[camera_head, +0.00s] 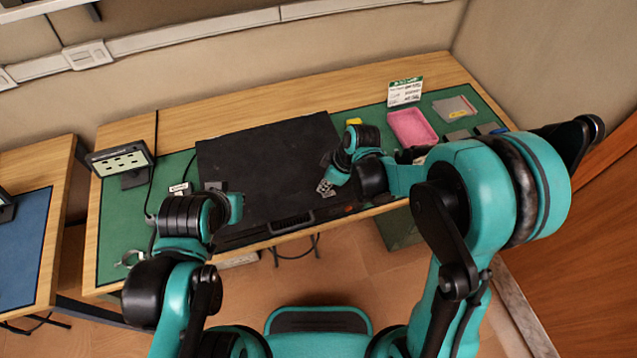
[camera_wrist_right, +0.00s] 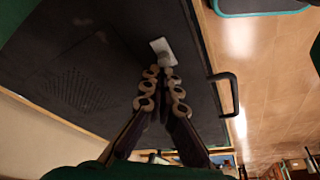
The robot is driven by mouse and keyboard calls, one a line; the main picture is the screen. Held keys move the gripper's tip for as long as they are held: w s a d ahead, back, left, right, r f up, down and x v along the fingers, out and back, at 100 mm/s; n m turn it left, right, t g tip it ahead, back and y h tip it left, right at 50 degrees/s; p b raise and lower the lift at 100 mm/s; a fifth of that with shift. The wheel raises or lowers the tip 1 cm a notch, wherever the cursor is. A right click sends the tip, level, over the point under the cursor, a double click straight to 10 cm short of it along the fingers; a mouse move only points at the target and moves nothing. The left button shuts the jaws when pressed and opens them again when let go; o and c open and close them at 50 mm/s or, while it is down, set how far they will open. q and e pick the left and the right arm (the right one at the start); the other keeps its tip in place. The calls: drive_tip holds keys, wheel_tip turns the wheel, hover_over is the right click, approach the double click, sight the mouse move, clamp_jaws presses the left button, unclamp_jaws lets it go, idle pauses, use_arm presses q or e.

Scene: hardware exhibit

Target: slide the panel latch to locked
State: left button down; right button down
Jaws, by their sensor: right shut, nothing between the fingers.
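A large black panel (camera_head: 265,155) with a dark handle (camera_head: 292,222) on its front edge lies on the table's green mat. In the right wrist view, a small pale tab (camera_wrist_right: 162,48), which looks like the latch, sits on the black panel (camera_wrist_right: 85,60). My right gripper (camera_head: 326,187) is over the panel's right part. In the wrist view its fingers (camera_wrist_right: 163,73) are shut and empty, with the tips right at the tab; I cannot tell whether they touch. My left gripper (camera_head: 218,188) is by the panel's left edge, mostly hidden by its arm.
A pink tray (camera_head: 412,128), a white-and-green sign (camera_head: 404,92) and a grey tray (camera_head: 454,108) stand on the right of the table. A small display (camera_head: 120,160) stands at the left. The panel's middle is clear.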

drive_tip(key=shift+w+d, duration=0.25)
drive_tip(key=shift+d, duration=0.4)
drive_tip(key=shift+w+d, duration=0.2)
drive_tip(key=shift+d, duration=0.45)
drive_tip(key=shift+a, duration=0.1)
